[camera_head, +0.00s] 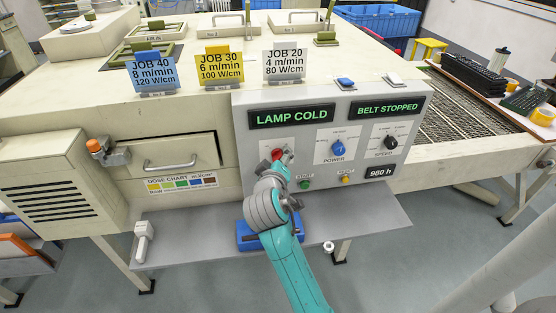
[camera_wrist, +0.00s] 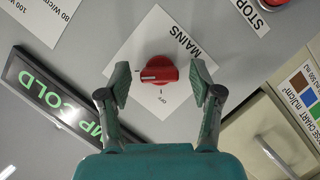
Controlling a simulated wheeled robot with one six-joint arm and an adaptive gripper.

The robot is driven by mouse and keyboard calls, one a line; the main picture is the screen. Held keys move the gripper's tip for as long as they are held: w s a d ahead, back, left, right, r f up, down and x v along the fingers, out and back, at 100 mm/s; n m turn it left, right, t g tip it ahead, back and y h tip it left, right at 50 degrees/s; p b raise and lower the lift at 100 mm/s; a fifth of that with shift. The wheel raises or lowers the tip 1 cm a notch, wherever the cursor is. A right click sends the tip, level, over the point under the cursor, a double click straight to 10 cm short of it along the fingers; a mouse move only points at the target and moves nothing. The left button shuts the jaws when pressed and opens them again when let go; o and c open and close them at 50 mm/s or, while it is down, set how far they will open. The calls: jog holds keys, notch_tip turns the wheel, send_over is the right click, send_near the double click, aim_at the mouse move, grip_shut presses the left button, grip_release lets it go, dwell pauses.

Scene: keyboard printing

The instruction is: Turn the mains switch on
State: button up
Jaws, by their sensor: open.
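The mains switch is a red rotary knob (camera_wrist: 158,72) on a white diamond-shaped plate (camera_wrist: 180,45) marked MAINS and OFF in the wrist view. A pale mark shows on the knob's left part; its exact setting is hard to tell. In the head view the red knob (camera_head: 277,154) shows just beyond my gripper (camera_head: 285,158), which partly hides it. In the wrist view my gripper (camera_wrist: 160,82) is open, with one finger on each side of the knob and a visible gap on both sides. Nothing is held.
The grey control panel (camera_head: 240,165) carries a blue POWER knob (camera_head: 338,148), a black SPEED knob (camera_head: 391,142) and small buttons below. Its displays read LAMP COLD (camera_head: 291,116) and BELT STOPPED (camera_head: 390,107). A red STOP button (camera_wrist: 274,2) lies at the wrist view's upper right.

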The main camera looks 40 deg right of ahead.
jog(key=v, duration=1.1)
jog(key=shift+s+a, duration=0.25)
jog(key=shift+a, duration=0.05)
